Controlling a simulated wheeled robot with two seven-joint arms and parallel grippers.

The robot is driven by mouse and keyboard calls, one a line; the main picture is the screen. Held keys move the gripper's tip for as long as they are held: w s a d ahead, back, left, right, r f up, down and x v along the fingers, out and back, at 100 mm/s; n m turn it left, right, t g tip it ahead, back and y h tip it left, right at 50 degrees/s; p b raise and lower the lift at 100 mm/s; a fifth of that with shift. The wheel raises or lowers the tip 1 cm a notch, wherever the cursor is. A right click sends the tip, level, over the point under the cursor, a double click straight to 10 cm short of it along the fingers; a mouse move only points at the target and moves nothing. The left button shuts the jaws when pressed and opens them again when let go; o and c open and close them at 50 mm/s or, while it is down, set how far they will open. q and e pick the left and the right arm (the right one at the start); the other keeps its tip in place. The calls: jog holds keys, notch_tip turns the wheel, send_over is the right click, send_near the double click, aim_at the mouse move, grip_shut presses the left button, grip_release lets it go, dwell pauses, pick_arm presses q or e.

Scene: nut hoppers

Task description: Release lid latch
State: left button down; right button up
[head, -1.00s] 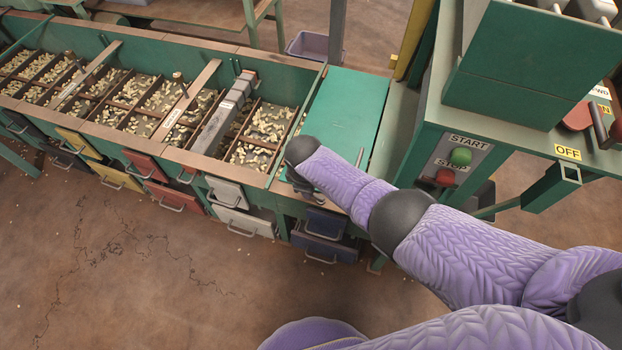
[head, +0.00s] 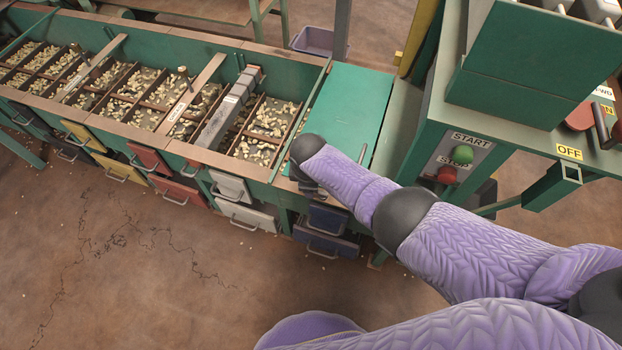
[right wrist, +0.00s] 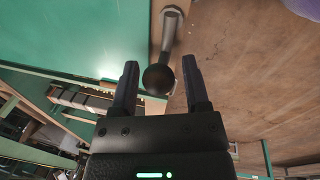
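The green lid (head: 349,105) lies flat and closed at the right end of the hopper bench. In the right wrist view, a metal latch lever (right wrist: 170,32) with a dark ball knob (right wrist: 159,79) is at the lid's edge. My right gripper (right wrist: 160,68) is open, with one finger on each side of the knob; I see gaps, and contact is not clear. In the head view my right forearm reaches over the lid's front corner and hides the latch and most of the gripper. My left gripper is not in view.
Compartments of nuts (head: 265,120) extend left of the lid, with coloured drawers (head: 232,187) below. A control stand with a green START button (head: 462,155) and red STOP button (head: 447,174) is to the right. The floor in front is clear apart from scattered nuts.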

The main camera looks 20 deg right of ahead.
jog(key=shift+o, duration=0.5)
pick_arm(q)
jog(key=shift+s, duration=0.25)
pick_arm(e)
jog(key=shift+r, duration=0.2)
pick_arm(q)
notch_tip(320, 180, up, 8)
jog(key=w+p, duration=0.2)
jog(key=p, duration=0.6)
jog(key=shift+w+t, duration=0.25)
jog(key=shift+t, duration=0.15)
pick_arm(e)
notch_tip(320, 180, up, 9)
jog(key=s, duration=0.1)
jog(key=shift+s+a+r, duration=0.2)
jog(key=shift+s+a, duration=0.15)
jog(key=shift+s, duration=0.05)
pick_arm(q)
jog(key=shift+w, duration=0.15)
